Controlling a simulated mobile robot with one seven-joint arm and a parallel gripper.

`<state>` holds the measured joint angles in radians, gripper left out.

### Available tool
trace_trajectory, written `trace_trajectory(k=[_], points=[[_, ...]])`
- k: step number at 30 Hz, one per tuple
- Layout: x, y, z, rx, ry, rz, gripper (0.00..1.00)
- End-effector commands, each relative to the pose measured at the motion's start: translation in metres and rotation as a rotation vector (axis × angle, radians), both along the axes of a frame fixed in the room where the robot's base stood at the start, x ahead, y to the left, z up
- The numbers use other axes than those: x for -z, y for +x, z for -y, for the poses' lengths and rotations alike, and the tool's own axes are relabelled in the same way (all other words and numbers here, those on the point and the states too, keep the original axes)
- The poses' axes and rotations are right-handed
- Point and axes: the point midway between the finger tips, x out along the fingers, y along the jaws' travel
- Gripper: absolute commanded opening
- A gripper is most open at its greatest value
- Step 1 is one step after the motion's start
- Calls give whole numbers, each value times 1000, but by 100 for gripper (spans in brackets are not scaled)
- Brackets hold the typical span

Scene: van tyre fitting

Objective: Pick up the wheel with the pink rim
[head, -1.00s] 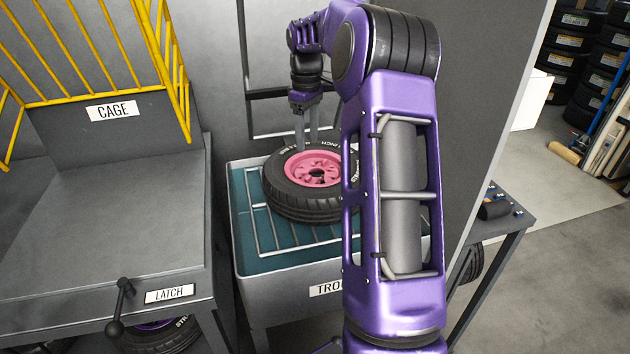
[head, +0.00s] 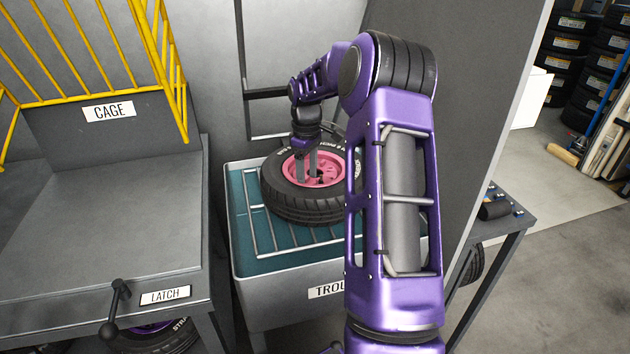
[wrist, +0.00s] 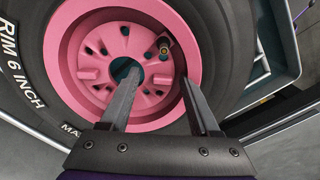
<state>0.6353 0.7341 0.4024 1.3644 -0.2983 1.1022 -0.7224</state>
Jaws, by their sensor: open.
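The wheel with the pink rim (head: 286,206) lies flat on a wire rack in the trough (head: 243,262). Its black tyre has white lettering, and my arm hides its right part in the head view. My gripper (head: 311,172) points down over the pink rim, and its jaws are open and empty. In the wrist view, one finger of my gripper (wrist: 160,92) overlaps the rim's hub area and the other overlaps the rim's edge beside the tyre (wrist: 228,50). I cannot tell whether the fingertips touch the wheel. A valve stem (wrist: 164,44) stands on the rim.
A grey bench with a yellow barred cage (head: 90,40) and a latch handle (head: 115,310) stands left of the trough. Another wheel (head: 155,338) is under it. A small table (head: 513,226) stands at right. Tyre stacks are far right.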

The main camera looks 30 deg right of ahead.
Motion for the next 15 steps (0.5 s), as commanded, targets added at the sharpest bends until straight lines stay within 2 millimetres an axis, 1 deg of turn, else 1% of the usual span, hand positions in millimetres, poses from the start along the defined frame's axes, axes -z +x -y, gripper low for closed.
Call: trace_trajectory(k=[3,5,6,8,9,13,14,15], points=[[-1,0,0,0,0,0,63],[-1,0,0,0,0,0,52],[-1,0,0,0,-1,1,45],[-1,0,0,0,0,0,34],[-1,0,0,0,-1,1,27],[-1,0,0,0,-1,1,3],[-1,0,0,0,-1,1,0],[-1,0,0,0,-1,1,0]])
